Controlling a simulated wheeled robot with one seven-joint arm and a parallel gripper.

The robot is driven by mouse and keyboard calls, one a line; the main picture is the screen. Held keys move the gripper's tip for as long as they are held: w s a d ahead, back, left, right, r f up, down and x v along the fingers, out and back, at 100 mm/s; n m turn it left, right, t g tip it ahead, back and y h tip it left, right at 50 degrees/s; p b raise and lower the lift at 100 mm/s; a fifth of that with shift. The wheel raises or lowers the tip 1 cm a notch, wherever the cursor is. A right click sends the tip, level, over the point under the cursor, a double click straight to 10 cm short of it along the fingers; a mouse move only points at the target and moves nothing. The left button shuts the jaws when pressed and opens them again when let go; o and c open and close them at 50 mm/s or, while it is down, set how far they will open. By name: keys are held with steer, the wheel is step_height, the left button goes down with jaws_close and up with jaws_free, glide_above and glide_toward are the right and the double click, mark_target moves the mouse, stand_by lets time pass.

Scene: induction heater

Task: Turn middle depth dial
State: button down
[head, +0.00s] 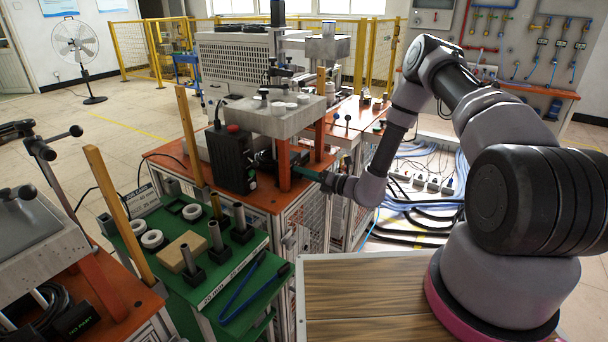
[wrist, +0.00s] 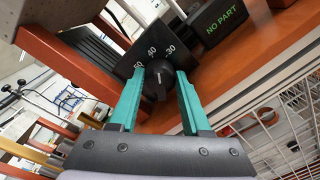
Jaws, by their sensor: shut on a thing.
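The dial itself is hidden there.
A black "NO PART" box (wrist: 218,27) sits close to the dial on the orange bench. Orange posts (wrist: 62,62) stand near my gripper. A black control box (head: 231,160) is left of it. A green table (head: 193,278) holds rings, posts and blue tongs.

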stand_by(0.4)
steer(key=shift+c, duration=1.8)
jaws_free()
steer(key=shift+d, duration=0.1)
